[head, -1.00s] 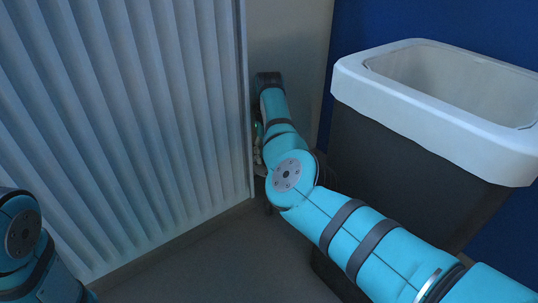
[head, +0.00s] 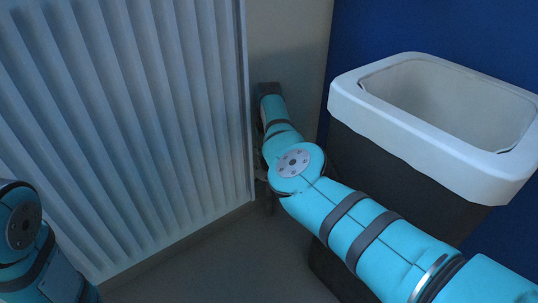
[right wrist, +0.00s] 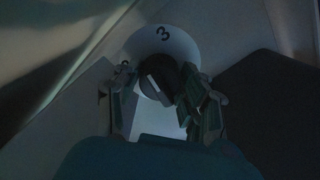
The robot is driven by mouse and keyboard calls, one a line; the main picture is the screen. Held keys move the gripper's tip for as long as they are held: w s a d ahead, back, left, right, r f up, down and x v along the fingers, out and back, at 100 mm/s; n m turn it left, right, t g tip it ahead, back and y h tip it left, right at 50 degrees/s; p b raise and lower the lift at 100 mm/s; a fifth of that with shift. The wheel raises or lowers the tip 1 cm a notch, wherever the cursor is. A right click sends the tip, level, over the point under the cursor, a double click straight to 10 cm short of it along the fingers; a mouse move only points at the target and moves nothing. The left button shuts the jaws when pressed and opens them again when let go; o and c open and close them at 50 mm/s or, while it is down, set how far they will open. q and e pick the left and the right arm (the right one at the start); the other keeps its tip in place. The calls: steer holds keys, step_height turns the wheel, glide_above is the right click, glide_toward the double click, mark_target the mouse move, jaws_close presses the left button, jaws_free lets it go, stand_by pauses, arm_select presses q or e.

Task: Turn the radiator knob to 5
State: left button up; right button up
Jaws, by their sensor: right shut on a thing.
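The radiator knob (right wrist: 158,80) is dark and round with a paler raised bar, seen in the right wrist view. Behind it a white dial (right wrist: 160,40) carries a dark "3" at its top; a smaller mark at its left is too dim to read. My right gripper (right wrist: 162,100) is shut on the knob, one finger on each side. In the head view my right arm hides the knob and most of that gripper, low beside the radiator's right edge. The white ribbed radiator (head: 130,120) fills the left of the head view. My left gripper is out of view.
A dark bin with a white rim (head: 420,145) stands at the right, close to my right arm. A blue wall (head: 370,30) is behind it. Grey floor (head: 215,265) lies open below the radiator. The light is dim.

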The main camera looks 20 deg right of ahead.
steer(key=m, duration=0.5)
steer(key=shift+m, duration=0.3)
steer(key=m, duration=0.6)
steer(key=m+b, duration=0.1)
steer(key=m, duration=0.5)
steer(key=shift+m, duration=0.3)
steer(key=m, duration=0.6)
steer(key=shift+b, duration=0.3)
steer(key=shift+m, duration=0.3)
steer(key=o, duration=1.2)
